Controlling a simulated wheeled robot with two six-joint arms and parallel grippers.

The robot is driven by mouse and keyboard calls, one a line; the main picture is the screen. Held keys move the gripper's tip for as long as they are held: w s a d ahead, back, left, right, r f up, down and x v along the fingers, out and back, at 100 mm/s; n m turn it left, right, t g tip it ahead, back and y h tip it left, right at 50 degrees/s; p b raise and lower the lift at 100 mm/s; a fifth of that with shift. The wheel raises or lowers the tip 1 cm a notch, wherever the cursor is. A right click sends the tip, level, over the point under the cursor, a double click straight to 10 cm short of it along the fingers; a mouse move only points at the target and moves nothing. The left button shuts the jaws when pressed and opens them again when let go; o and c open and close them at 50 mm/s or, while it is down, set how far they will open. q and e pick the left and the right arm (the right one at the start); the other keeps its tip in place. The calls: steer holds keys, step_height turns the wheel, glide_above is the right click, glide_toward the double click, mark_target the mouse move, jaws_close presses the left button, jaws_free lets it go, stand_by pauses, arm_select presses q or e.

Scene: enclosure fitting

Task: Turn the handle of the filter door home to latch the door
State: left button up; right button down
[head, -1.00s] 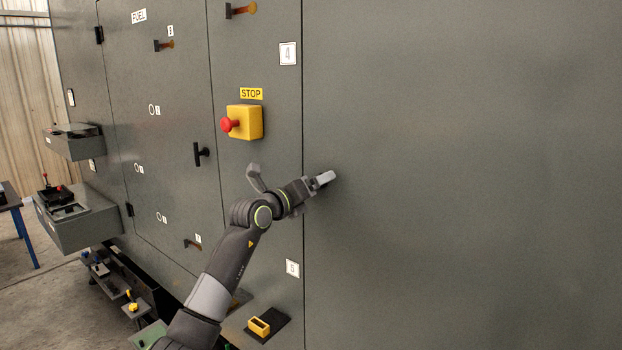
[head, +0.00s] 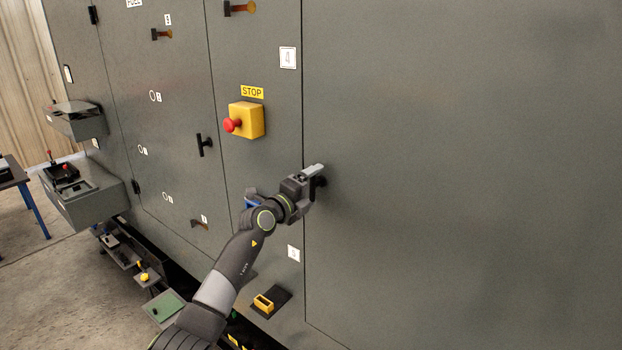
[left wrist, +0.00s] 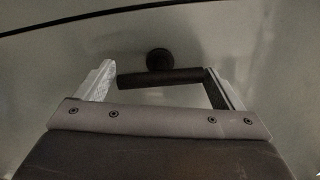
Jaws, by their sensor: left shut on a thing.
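The handle (left wrist: 160,78) is a dark bar on a round dark boss, standing out from a grey panel in the left wrist view. In the head view a dark bit of the handle (head: 321,182) shows at the left edge of the large plain door (head: 450,180). My left gripper (head: 315,172) is at the handle. The bar lies level across that picture. In the head view the gripper hides most of the handle. My right gripper is not in view.
A yellow box with a red stop button (head: 245,120) juts out left of my gripper. A black T-handle (head: 204,145) is on the panel further left. A yellow socket on a black plate (head: 264,303) is below. Grey boxes (head: 85,195) project at far left.

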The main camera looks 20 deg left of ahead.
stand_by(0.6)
arm_select(q)
steer(key=o, duration=0.7)
steer(key=shift+o, duration=0.2)
steer(key=b+v, duration=0.2)
steer(key=v, duration=1.5)
steer(key=shift+s, duration=0.2)
steer(key=shift+a, duration=0.1)
